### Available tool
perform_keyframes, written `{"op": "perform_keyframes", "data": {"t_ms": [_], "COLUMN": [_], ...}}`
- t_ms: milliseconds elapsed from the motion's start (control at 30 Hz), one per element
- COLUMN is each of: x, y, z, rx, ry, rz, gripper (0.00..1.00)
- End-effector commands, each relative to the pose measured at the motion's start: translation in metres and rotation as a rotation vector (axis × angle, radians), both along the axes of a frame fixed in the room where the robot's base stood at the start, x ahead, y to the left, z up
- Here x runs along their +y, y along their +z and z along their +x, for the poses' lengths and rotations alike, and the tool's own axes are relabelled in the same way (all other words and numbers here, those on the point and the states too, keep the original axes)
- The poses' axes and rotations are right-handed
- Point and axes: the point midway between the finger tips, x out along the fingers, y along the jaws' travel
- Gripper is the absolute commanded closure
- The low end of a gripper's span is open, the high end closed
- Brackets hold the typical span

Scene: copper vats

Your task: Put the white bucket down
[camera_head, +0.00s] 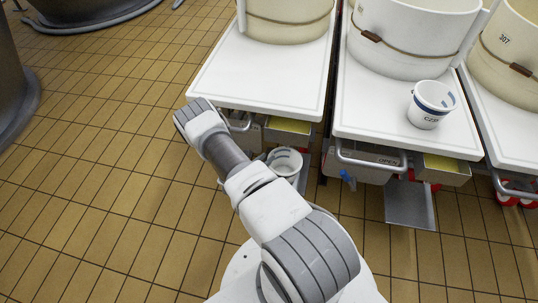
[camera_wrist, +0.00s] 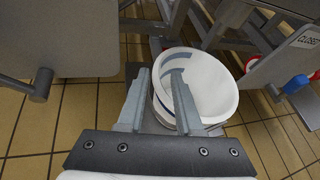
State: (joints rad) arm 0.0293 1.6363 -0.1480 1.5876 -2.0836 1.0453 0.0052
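A white bucket (camera_head: 285,163) is below the front edge of the left white table, beside my arm. In the wrist view the white bucket (camera_wrist: 205,85) shows its open mouth, with a blue-grey patch inside. My gripper (camera_wrist: 160,72) is open, its two grey fingers apart. The right finger overlaps the bucket's mouth and the left finger is outside its left side, so the rim lies between them. I cannot tell whether either finger touches it. A grey plate shows behind the bucket; its base is mostly hidden. My forearm hides the gripper in the head view.
A second white bucket (camera_head: 428,108) with blue marks stands on the middle white table (camera_head: 375,110). Large vats stand on the tables. A grey low plate (camera_head: 410,205), a metal handle and boxes are under the middle table.

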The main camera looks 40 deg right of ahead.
Motion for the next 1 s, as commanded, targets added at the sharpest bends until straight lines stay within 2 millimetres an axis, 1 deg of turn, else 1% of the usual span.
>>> {"op": "perform_keyframes", "data": {"t_ms": [33, 200, 300, 400, 533, 567, 633, 667, 767, 800, 867, 900, 967, 1000], "x": [0.012, 0.043, 0.057, 0.068, 0.075, 0.075, 0.075, 0.074, 0.072, 0.071, 0.069, 0.069, 0.068, 0.068], "y": [0.010, 0.025, 0.032, 0.036, 0.041, 0.044, 0.056, 0.064, 0.100, 0.117, 0.144, 0.161, 0.186, 0.203], "z": [-0.003, -0.017, -0.024, -0.028, -0.031, -0.030, -0.024, -0.021, -0.009, -0.005, 0.000, 0.002, 0.004, 0.005], "rx": [0.003, 0.002, 0.001, -0.001, -0.004, -0.009, -0.033, -0.046, -0.110, -0.141, -0.189, -0.219, -0.265, -0.296], "ry": [0.005, 0.004, 0.002, 0.003, -0.003, -0.008, -0.035, -0.051, -0.133, -0.173, -0.237, -0.279, -0.341, -0.383], "rz": [0.001, 0.000, 0.001, 0.001, 0.001, 0.000, 0.003, 0.004, 0.016, 0.023, 0.035, 0.046, 0.062, 0.076], "gripper": [0.66, 0.66, 0.66, 0.66, 0.66, 0.66, 0.66, 0.66, 0.66, 0.66, 0.66, 0.66, 0.66, 0.66]}}
